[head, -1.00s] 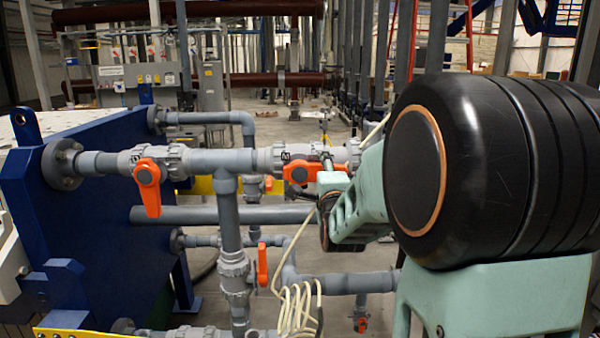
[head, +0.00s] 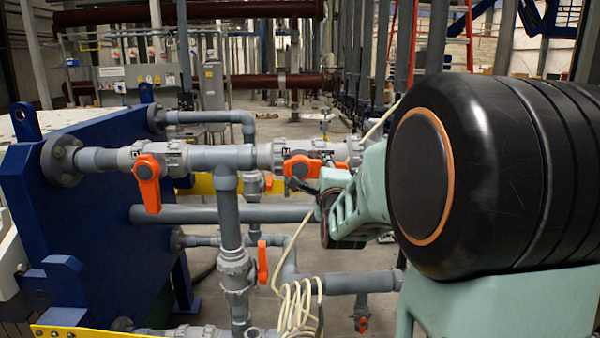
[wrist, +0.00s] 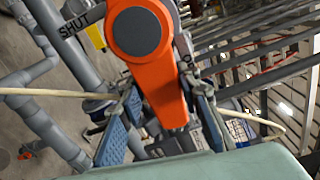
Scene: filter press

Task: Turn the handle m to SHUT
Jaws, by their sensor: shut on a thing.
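The orange handle m (head: 300,167) sits on the grey valve marked M, on the upper horizontal pipe. In the wrist view the handle (wrist: 155,60) has a round grey hub, and its lever runs down between my finger pads. The word SHUT (wrist: 80,22) is on the pipe to the upper left. A letter O shows right of the lever; the rest of that word is hidden. My gripper (wrist: 165,120), with blue pads, is shut on the lever. In the head view my gripper (head: 306,186) is at the handle's right, and my arm hides part of the lever.
Another orange handle (head: 148,183) hangs down on the valve marked D to the left. A smaller orange handle (head: 262,262) is on the lower pipework. A blue press plate (head: 90,215) stands at left. A coiled cream hose (head: 297,308) hangs below.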

